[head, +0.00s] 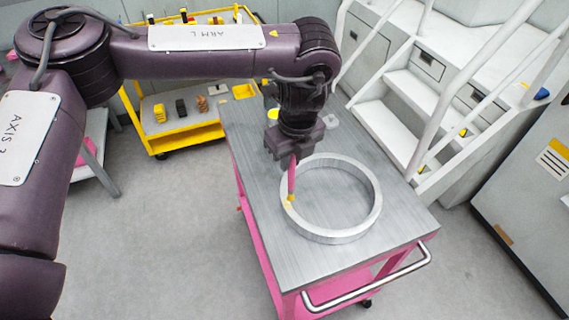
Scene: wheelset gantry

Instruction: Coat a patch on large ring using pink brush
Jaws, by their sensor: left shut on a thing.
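The large ring (372,212) is a wide grey metal ring lying flat on the grey top of a pink cart. My left gripper (291,161) points down above the ring's left side and is shut on the pink brush (291,180). The brush hangs nearly upright, with its yellowish tip (289,199) at the ring's left rim. A small pale yellowish spot shows on the rim by the tip. I cannot tell whether the tip presses on the metal. My right gripper is not in view.
The pink cart (255,215) has a chrome handle (370,285) at its front. A yellow trolley (185,135) with small items stands behind. White stairs with rails (395,115) are at the back right, a grey cabinet (525,190) at the right. The cart top before the ring is clear.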

